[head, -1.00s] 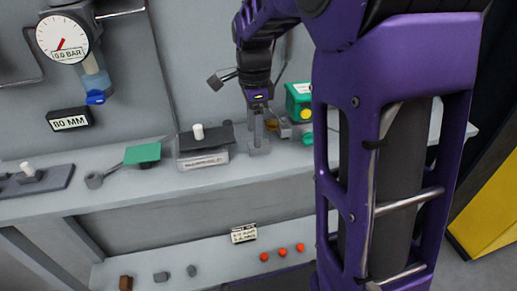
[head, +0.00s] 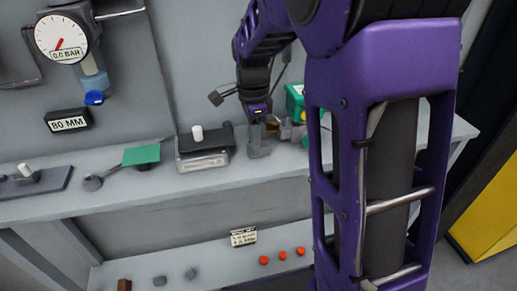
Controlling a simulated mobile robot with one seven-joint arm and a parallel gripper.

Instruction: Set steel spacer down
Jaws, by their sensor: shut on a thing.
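My gripper (head: 258,138) points down at the back of the grey shelf (head: 290,168), right of the dark block with a white peg. It is shut on a small grey piece, which looks like the steel spacer (head: 259,150). The spacer's lower end is at or just above the shelf top; I cannot tell whether it touches. The jaws cover its upper part.
A dark block on a grey base (head: 203,160) stands close left of my gripper. A green unit (head: 296,103) with small fittings is close on the right. A green plate (head: 141,154) lies further left. A lower ledge (head: 217,267) holds red buttons (head: 282,255).

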